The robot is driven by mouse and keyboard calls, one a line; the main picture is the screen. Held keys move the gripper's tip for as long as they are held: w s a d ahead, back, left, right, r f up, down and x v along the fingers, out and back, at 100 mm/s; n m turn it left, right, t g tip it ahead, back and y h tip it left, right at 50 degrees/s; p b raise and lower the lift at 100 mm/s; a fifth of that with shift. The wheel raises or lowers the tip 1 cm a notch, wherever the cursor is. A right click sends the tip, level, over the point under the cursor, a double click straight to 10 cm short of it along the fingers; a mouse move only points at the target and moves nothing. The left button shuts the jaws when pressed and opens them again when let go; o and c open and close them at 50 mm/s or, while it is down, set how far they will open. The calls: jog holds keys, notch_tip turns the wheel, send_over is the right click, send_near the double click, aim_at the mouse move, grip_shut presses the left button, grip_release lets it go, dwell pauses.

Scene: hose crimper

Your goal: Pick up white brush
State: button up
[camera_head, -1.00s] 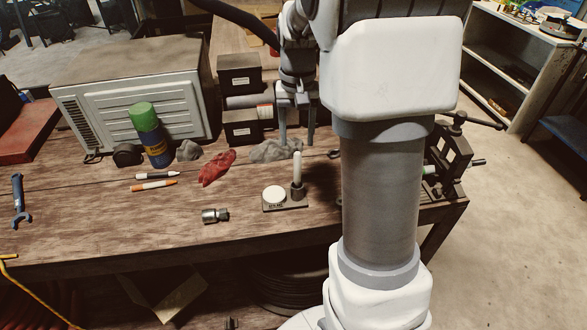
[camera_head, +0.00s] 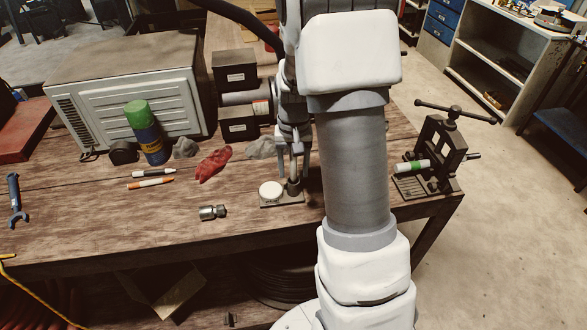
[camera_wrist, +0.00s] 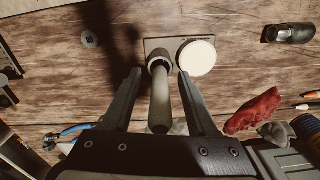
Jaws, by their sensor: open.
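The white brush (camera_wrist: 160,105) stands upright in a small holder on a flat base (camera_wrist: 150,46), beside a round white disc (camera_wrist: 197,57). In the wrist view my gripper (camera_wrist: 160,76) is open, with one finger on each side of the brush; a gap shows on both sides. In the head view my gripper (camera_head: 299,178) is down over the holder, and the brush is largely hidden by the fingers. The white disc (camera_head: 271,190) and the base (camera_head: 282,202) show just left of it.
A metal fitting (camera_head: 212,212) lies left of the base. A red cloth (camera_head: 213,165), two markers and a green-capped can (camera_head: 148,133) are farther left. A crimper (camera_head: 436,160) holding a green-and-white piece stands at the right edge of the wooden bench (camera_head: 100,233).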

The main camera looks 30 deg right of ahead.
grip_shut()
jog(key=shift+r, duration=0.1)
dwell(0.3)
